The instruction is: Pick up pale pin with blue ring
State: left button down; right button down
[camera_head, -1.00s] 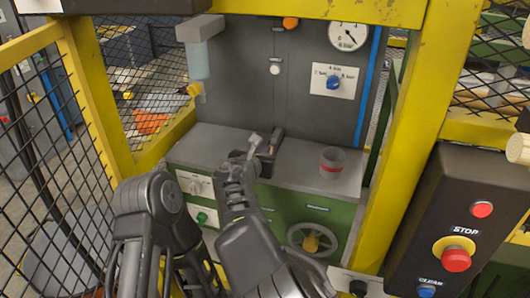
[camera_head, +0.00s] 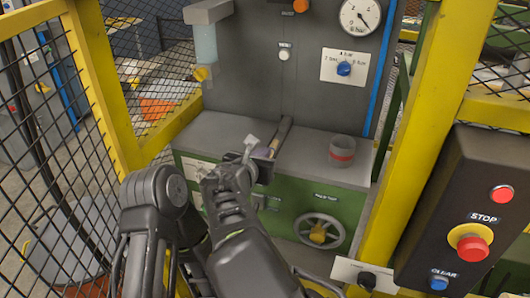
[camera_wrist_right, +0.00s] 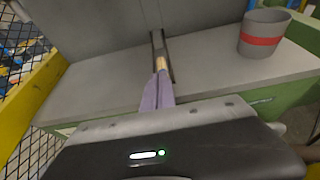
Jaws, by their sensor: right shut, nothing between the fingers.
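My right gripper (camera_head: 265,153) is low over the grey bench top, at the near end of a narrow dark holder (camera_head: 281,135). In the right wrist view its two fingers (camera_wrist_right: 158,90) are together and empty, pointing at the holder (camera_wrist_right: 166,58). A small pale wooden piece (camera_wrist_right: 160,63) shows just beyond the fingertips, between the holder's dark sides. It may be the pin; I see no blue ring, and the fingers hide its near part. In the head view I cannot make the pin out. My left gripper is not in view.
A grey cup with a red band (camera_head: 342,151) stands on the bench top (camera_head: 305,155) to the right. A grey back panel (camera_head: 300,85) rises behind. Yellow posts (camera_head: 425,140) and mesh flank the opening, with a button box (camera_head: 455,215) at right. Bench space between holder and cup is clear.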

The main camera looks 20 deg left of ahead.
jog(key=shift+s+f, duration=0.2)
jog(key=shift+f, duration=0.45)
pick_arm(q)
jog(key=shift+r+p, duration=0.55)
jog(key=shift+p, duration=0.05)
pick_arm(e)
jog(key=shift+w+r, duration=0.1)
jog(key=shift+r, duration=0.7)
jog(key=shift+r, duration=0.15)
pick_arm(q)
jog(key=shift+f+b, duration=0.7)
pick_arm(e)
jog(key=v, duration=0.7)
jog(key=shift+s, duration=0.35)
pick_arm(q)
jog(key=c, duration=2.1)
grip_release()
pick_arm(e)
jog(key=shift+r, duration=0.1)
